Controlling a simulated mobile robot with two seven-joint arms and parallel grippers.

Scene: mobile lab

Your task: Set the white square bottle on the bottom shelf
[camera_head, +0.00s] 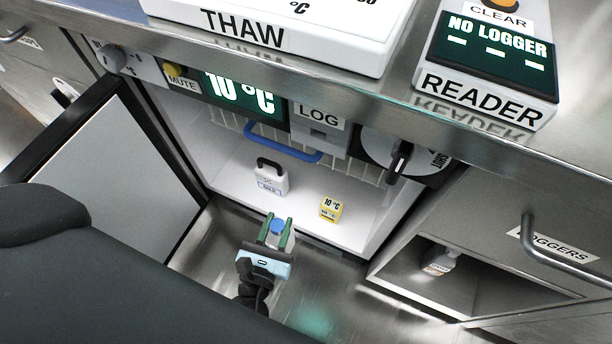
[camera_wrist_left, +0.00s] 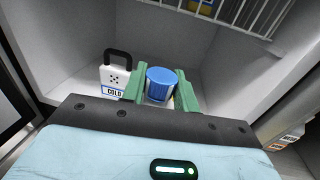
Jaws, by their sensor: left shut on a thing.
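My left gripper (camera_head: 278,232) is shut on a bottle with a blue cap (camera_head: 276,226). In the left wrist view the blue cap (camera_wrist_left: 160,84) stands upright between the green fingers; the gripper hides most of the body, so its shape is hard to tell. The gripper is at the front opening of the 10 °C cabinet. The white bottom shelf (camera_head: 300,205) lies just beyond it. The right gripper is not in view.
A white COLD box with a black handle (camera_head: 270,181) and a yellow 10 °C block (camera_head: 331,208) stand on the bottom shelf, with bare floor between them. A wire rack with a blue bar (camera_head: 284,145) is above. The cabinet door (camera_head: 120,170) stands open at left.

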